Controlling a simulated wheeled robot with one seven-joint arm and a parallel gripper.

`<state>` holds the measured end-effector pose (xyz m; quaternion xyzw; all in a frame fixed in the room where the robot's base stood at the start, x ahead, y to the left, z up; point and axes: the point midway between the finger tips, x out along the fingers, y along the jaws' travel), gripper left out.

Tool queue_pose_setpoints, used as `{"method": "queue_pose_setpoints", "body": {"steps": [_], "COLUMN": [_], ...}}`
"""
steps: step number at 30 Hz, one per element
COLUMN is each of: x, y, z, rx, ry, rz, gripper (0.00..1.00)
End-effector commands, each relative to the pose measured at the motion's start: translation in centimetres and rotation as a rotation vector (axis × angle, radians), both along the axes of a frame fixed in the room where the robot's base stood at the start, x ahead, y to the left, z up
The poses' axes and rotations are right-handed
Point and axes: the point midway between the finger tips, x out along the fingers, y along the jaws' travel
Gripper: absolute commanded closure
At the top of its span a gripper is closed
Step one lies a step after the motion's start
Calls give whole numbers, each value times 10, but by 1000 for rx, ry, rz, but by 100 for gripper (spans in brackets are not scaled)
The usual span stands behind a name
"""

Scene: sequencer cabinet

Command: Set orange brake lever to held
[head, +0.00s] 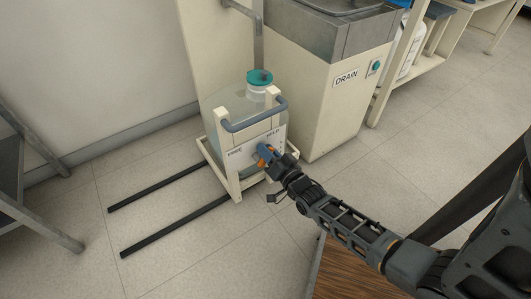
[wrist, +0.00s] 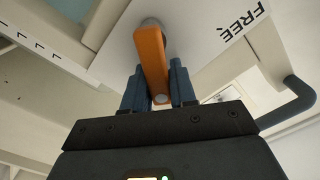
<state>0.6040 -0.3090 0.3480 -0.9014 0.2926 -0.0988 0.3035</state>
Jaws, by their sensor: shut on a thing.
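The orange brake lever (wrist: 152,60) is on the white front panel (wrist: 200,40) of a small wheeled cart. In the wrist view it runs from a round pivot at the top down between my fingers. My gripper (wrist: 159,88) is shut on the lever, with one blue finger on each side. In the head view my gripper (head: 268,154) covers most of the lever (head: 263,150). The lever's exact angle between these marks is hard to tell.
The cart carries a clear carboy with a teal cap (head: 259,77) and has a grey-blue handle (head: 252,122). Two dark floor rails (head: 160,190) run left of it. A DRAIN cabinet (head: 342,100) stands close behind at right. A grey metal frame (head: 35,225) is at far left.

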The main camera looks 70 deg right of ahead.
Motion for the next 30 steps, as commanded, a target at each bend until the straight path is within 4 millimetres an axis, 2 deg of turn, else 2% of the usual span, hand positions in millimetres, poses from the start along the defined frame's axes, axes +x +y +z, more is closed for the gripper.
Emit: {"method": "queue_pose_setpoints", "body": {"steps": [10,26,27,30], "x": [-3,-4,-4,-4], "y": [-3,-4,-5,-4], "z": [-5,-5,-5,-5], "rx": [107,125,125,124], "ry": [-76,-88,-88,-88], "rz": [0,-3,-3,-2], "gripper": [100,100,71,61]}}
